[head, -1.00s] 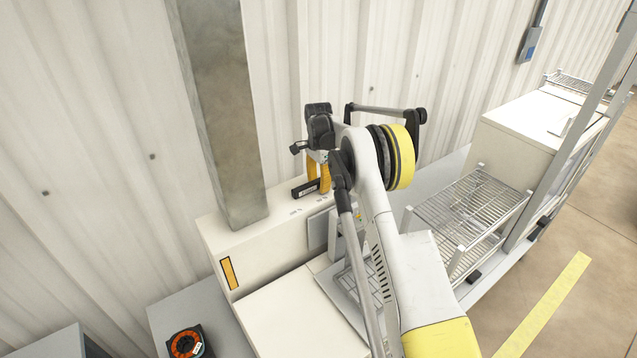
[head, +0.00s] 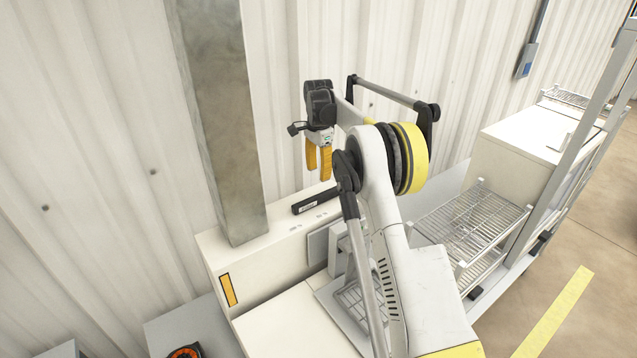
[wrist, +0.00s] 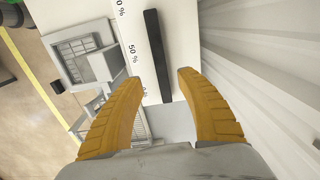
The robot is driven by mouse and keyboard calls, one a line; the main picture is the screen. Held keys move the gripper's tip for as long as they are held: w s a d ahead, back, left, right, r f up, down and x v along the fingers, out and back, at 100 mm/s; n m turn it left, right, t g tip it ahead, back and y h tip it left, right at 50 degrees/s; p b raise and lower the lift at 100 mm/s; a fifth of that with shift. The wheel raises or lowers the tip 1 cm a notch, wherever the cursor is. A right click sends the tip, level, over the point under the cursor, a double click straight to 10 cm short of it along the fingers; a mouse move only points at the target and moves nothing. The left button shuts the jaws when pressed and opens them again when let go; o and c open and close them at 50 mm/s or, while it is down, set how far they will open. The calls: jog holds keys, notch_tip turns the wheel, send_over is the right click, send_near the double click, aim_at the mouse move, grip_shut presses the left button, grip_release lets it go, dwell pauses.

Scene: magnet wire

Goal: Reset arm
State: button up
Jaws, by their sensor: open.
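My gripper (head: 319,160) has orange fingers that point down above the top of the white machine (head: 262,262). In the wrist view my gripper (wrist: 157,78) is open, its two fingers apart with nothing between them. A black bar (head: 315,201) lies on the machine's top ledge below the fingers. In the wrist view the black bar (wrist: 157,52) lies beyond the fingertips, apart from them, beside printed percent marks.
A grey metal post (head: 222,110) stands left of the gripper, close to the corrugated wall (head: 100,150). Wire racks (head: 475,225) and a white cabinet (head: 520,150) are at right. An orange spool (head: 186,352) shows at the bottom edge.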

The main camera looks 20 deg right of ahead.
jog(key=shift+r, duration=0.25)
dwell(0.3)
jog(key=s+a+r+n+t+b, duration=0.2)
jog(key=s+a+r+n+b, duration=0.25)
jog(key=s, duration=0.55)
jog(key=s+a+r+n+t+b, duration=0.2)
jog(key=s+a+r+n+b, duration=0.3)
jog(key=s, duration=0.4)
jog(key=s+a+f+n+t+b, duration=0.1)
jog(key=s+a+f+n+b, duration=0.2)
jog(key=s+f, duration=0.4)
jog(key=s+a+f+n+t+b, duration=0.2)
jog(key=s+f, duration=0.6)
jog(key=s, duration=0.7)
jog(key=shift+s+a+f+n+b, duration=0.2)
jog(key=shift+a+f+n+b, duration=0.05)
jog(key=shift+a+n+b, duration=0.45)
